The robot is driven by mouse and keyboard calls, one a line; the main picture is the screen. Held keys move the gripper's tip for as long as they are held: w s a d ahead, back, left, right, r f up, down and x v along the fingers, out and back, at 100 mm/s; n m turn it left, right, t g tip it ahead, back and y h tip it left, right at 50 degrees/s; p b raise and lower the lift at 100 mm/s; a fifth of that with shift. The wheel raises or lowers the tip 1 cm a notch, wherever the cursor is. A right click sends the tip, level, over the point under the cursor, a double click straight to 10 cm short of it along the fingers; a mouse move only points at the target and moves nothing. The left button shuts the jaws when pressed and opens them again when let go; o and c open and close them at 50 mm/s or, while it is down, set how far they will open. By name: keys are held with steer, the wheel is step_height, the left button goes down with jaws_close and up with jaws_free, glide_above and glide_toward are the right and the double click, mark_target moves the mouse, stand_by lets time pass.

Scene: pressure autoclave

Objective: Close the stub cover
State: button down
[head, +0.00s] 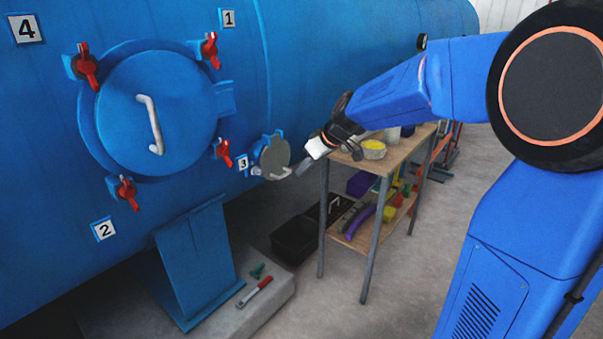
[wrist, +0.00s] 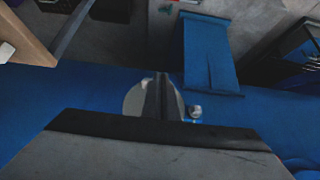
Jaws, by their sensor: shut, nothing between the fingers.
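The stub cover (head: 274,157) is a small grey round disc beside a small blue stub on the side of the blue autoclave, next to the tag "3". In the head view it stands out from the vessel at an angle. My gripper (head: 303,166) is shut and empty, just right of the cover with its tips close to the disc's edge. In the wrist view the cover (wrist: 134,101) shows partly behind my gripper (wrist: 161,90), which hides its middle. I cannot tell whether the fingers touch it.
A large round blue door (head: 157,115) with a white handle and red clamps is at left. A wooden shelf table (head: 392,160) with bowls and bins stands right behind my gripper. A blue support leg (head: 195,262) stands below, with a red-handled tool (head: 255,292) on its plinth. Grey floor is free at front right.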

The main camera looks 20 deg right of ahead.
steer(key=s+d+r, duration=0.4)
steer(key=s+r, duration=0.1)
steer(key=s, duration=0.1)
steer(key=s+d+f+m+h, duration=0.1)
steer(key=s+f+m, duration=0.1)
steer(key=s, duration=0.9)
steer(key=s+d+f+m+h, duration=0.1)
steer(key=s+f, duration=0.3)
steer(key=s, duration=0.7)
steer(key=s+d+f+m+g+h, duration=0.1)
steer(key=s+f+m+h, duration=0.1)
steer(key=s, duration=0.9)
steer(key=shift+f+m, duration=0.85)
steer(key=shift+m, duration=0.25)
